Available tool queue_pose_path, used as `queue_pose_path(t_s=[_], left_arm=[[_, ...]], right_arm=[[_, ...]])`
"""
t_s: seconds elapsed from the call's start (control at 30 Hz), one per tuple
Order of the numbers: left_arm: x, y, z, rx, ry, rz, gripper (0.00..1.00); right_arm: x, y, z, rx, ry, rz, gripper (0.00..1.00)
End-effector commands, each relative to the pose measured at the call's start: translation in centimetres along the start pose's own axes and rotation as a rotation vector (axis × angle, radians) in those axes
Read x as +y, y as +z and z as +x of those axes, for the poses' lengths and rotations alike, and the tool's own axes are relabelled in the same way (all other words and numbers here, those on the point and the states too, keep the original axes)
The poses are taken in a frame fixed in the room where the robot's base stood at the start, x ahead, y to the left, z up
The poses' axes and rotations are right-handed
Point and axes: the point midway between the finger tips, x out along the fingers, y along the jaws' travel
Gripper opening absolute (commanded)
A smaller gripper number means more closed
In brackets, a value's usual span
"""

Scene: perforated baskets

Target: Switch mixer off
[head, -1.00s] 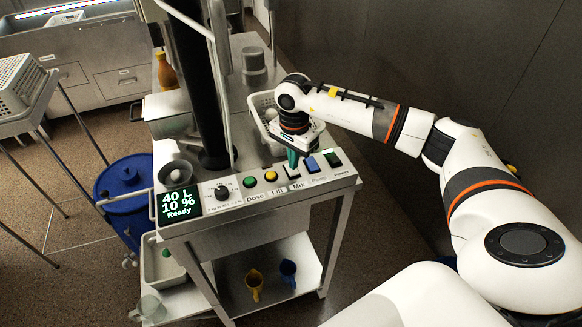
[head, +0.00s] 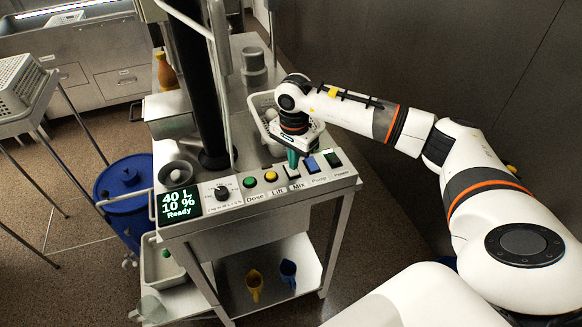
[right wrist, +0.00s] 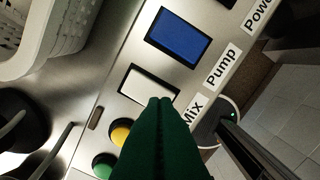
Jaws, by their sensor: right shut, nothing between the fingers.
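The mixer's control panel (head: 240,208) runs along the front edge of a steel cart. The white rocker switch (head: 292,172) labelled "Mix" sits between the yellow button and the blue "Pump" switch; it also shows in the right wrist view (right wrist: 147,86). My right gripper (head: 292,160) is shut and empty, pointing down at the Mix switch. In the right wrist view its green fingertips (right wrist: 162,102) are together at the near edge of the white switch. I cannot tell whether they touch it. The display (head: 180,204) reads 40 L, 10 %, Ready. My left gripper is not in view.
The yellow button (head: 271,175) and green button (head: 249,182) are on the left. A white perforated basket (head: 262,105) stands behind. A blue barrel (head: 130,190) stands left of the cart.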

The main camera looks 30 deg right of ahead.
Motion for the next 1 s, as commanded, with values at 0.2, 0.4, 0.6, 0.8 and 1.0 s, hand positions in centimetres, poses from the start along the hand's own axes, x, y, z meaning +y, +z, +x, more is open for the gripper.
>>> queue_pose_path(t_s=[0.2, 0.4, 0.6, 0.8, 1.0], left_arm=[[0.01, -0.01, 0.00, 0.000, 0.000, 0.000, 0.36], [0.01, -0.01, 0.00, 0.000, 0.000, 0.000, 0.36], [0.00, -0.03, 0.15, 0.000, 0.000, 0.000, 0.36], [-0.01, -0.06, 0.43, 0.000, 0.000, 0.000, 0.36], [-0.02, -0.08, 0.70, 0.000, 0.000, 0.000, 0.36]], right_arm=[[0.00, -0.01, 0.00, 0.000, 0.000, 0.000, 0.00], [0.00, -0.01, 0.00, 0.000, 0.000, 0.000, 0.00], [0.00, -0.01, 0.17, 0.000, 0.000, 0.000, 0.00], [0.00, 0.00, 0.48, 0.000, 0.000, 0.000, 0.00], [0.00, 0.00, 0.79, 0.000, 0.000, 0.000, 0.00]])
